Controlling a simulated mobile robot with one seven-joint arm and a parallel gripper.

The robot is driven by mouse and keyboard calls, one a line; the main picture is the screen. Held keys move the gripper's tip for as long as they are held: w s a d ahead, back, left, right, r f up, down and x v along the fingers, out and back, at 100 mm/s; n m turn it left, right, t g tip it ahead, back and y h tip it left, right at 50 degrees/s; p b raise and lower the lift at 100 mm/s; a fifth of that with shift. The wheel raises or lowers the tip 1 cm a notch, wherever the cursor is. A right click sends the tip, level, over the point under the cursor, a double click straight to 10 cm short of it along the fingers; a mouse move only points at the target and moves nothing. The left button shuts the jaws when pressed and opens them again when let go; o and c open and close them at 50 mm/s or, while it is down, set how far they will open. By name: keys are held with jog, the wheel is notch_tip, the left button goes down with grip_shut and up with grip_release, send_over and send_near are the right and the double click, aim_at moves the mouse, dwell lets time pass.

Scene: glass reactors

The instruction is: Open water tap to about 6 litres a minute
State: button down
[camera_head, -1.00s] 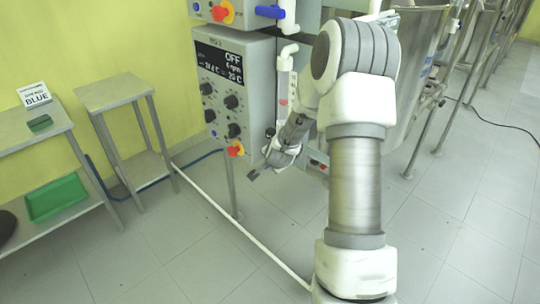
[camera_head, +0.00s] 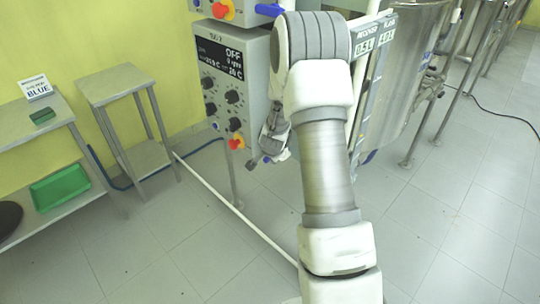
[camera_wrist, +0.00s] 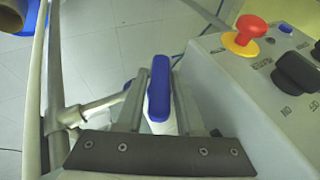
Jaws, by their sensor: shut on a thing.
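In the wrist view, a blue tap handle (camera_wrist: 160,88) stands between the two grey fingers of my gripper (camera_wrist: 158,76), which is shut on it. A metal pipe fitting (camera_wrist: 90,112) lies just left of the fingers. The tap body below the handle is mostly hidden by the gripper. In the head view, my gripper (camera_head: 262,158) is low beside the right side of the grey control box (camera_head: 258,75), partly hidden by my arm. No flow scale can be read now.
Steel vessels (camera_head: 405,70) stand right; a small table (camera_head: 115,82) stands left.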

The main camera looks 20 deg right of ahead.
jog(key=c, duration=0.7)
grip_release()
jog(key=shift+p+v, duration=1.75)
jog(key=shift+v, duration=6.95)
